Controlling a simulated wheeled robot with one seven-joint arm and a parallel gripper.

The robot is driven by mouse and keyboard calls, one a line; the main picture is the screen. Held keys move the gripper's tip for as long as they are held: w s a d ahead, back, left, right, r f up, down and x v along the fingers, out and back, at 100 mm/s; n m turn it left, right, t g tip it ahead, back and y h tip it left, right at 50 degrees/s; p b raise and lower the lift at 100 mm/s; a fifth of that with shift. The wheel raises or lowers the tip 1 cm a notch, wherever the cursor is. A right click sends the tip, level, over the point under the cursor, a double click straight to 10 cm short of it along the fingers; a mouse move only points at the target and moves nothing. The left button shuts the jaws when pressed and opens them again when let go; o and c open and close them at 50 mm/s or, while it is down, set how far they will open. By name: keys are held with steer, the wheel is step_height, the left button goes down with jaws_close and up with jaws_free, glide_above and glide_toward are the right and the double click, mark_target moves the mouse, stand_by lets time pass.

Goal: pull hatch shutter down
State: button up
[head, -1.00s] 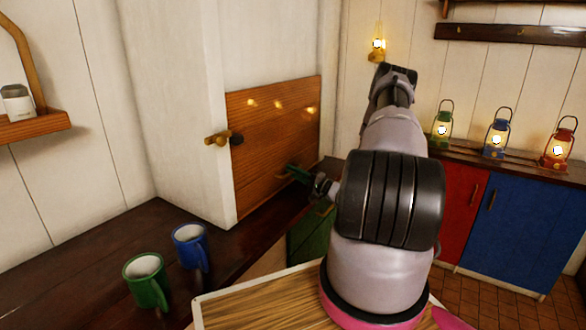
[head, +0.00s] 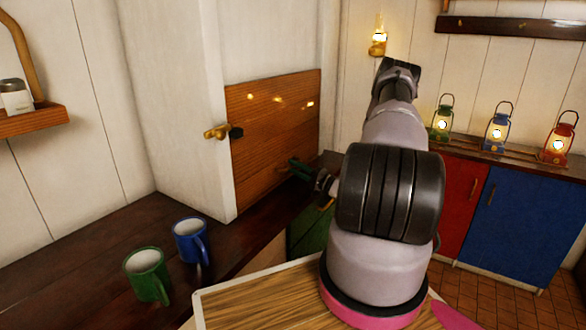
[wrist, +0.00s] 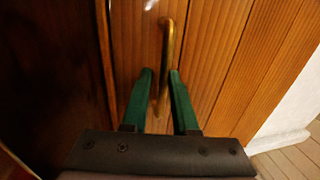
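The hatch shutter (head: 270,130) is a brown wooden panel standing low against the white wall, above the dark counter. Small warm reflections show near its top edge. My gripper (head: 299,166) is low in front of the shutter's right part, with its green fingers toward the wood. In the wrist view a thin upright brass handle (wrist: 168,50) stands against wooden boards. The fingers of my gripper (wrist: 161,72) are apart, one on each side of the handle's lower part. The handle seems nearer the right finger; I cannot tell if they touch.
A brass knob (head: 217,131) with a dark end sits on the white post left of the shutter. A green mug (head: 148,276) and a blue mug (head: 189,241) stand on the dark counter (head: 75,270). Lit lanterns (head: 498,130) stand at right above red and blue cupboards.

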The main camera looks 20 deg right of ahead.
steer(key=v, duration=1)
steer(key=s+a+r+n+g+y, duration=0.1)
steer(key=s+a+r+n+g, duration=0.25)
steer(key=a+r+g, duration=0.6)
steer(key=s+a+r+n+g, duration=0.3)
steer(key=a+r+n+g, duration=0.3)
steer(key=r, duration=0.6)
steer(key=s+a+r+m+t+h, duration=0.1)
steer(key=s+a+r+t+h, duration=0.1)
steer(key=s+r+h, duration=0.3)
steer(key=s+a+r+m+t+h, duration=0.1)
steer(key=s+a+r+t+h, duration=0.2)
steer(key=s+r, duration=0.9)
steer(key=shift+r+t+h, duration=0.45)
steer(key=shift+r+h, duration=0.2)
steer(key=shift+h, duration=0.45)
steer(key=shift+a+m, duration=0.1)
steer(key=shift+m, duration=0.15)
